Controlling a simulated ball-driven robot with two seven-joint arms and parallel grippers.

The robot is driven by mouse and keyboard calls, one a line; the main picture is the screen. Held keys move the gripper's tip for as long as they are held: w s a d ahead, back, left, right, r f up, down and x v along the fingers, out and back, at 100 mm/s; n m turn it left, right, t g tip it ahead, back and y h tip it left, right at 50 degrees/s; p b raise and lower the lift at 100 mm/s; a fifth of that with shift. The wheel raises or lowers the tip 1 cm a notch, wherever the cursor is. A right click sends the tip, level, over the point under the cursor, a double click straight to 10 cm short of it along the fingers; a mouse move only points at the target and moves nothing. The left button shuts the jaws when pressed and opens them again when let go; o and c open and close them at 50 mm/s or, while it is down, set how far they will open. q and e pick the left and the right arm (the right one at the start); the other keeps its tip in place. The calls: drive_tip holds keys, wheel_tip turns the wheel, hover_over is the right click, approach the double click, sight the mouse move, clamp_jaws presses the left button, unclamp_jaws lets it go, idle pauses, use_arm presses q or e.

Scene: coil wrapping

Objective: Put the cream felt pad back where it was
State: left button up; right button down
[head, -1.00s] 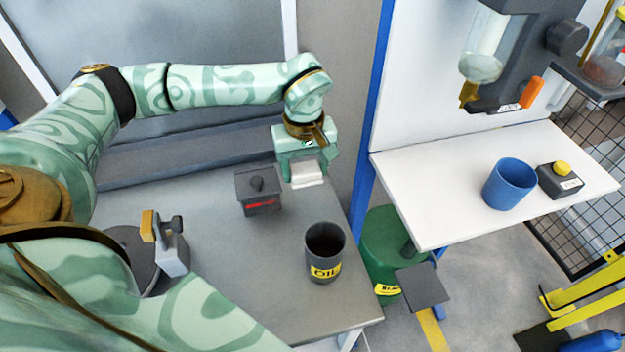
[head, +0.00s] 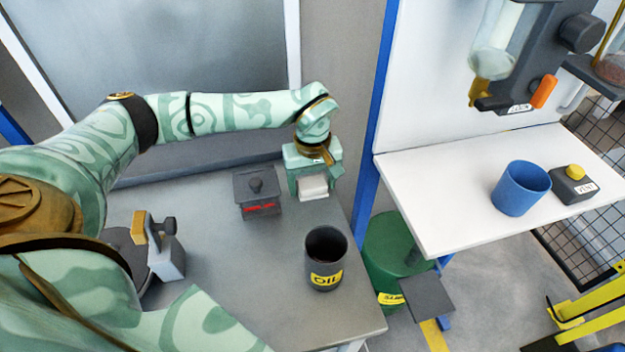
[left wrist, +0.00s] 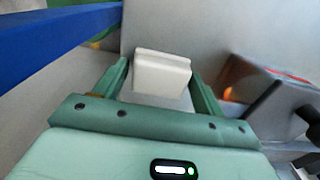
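The cream felt pad (head: 313,187) is a small pale block. It sits between the two fingers of my left gripper (head: 314,183), which is shut on it. In the left wrist view the pad (left wrist: 162,76) lies between the green fingertips (left wrist: 160,74) and looks sharp against a partly blurred background. The gripper points down over the far right part of the grey table (head: 215,270). I cannot tell whether the pad's underside touches the table. My right gripper is not in view.
A dark lidded box (head: 257,197) with a red mark stands just left of the gripper. A dark OIL cup (head: 325,278) stands nearer me. A blue post (head: 372,130) rises right of the table. A white shelf (head: 450,215) holds a blue cup (head: 520,190).

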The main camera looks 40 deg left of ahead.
sight(313, 182)
use_arm(q)
drive_tip(key=shift+o, duration=0.5)
drive_tip(key=shift+r, duration=0.1)
wheel_tip(313, 182, up, 12)
drive_tip(key=p, duration=0.3)
